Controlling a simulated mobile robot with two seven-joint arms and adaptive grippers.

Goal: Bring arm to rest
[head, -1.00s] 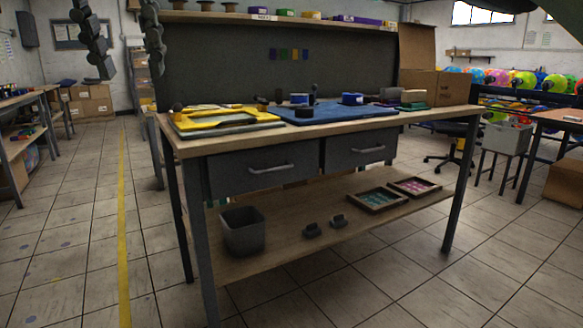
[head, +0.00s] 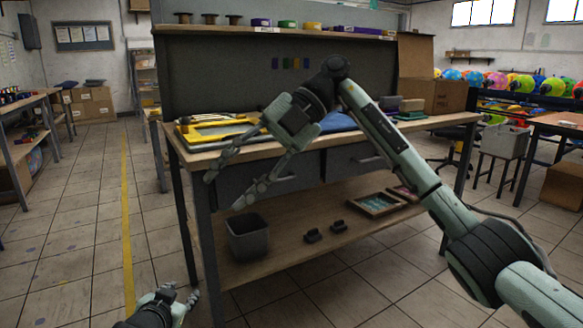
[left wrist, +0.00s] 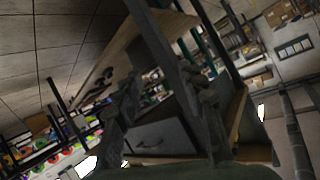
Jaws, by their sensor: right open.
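My right arm reaches in from the right of the head view and crosses in front of the workbench (head: 440,121). Its gripper (head: 224,192) points down and left, its two fingers spread and empty, before the bench's drawers. My left gripper (head: 182,302) is low at the bottom left of the head view, over the tiled floor and clear of the bench. In the left wrist view its two fingers (left wrist: 165,95) stand apart with nothing held between them. The bench and a drawer (left wrist: 160,138) show tilted behind them.
On the bench lie a yellow frame (head: 215,130) and a blue mat (head: 338,122), partly hidden by my right arm. The lower shelf holds a grey bin (head: 247,238) and small trays (head: 376,204). A table (head: 558,119) stands right. Floor at left is open.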

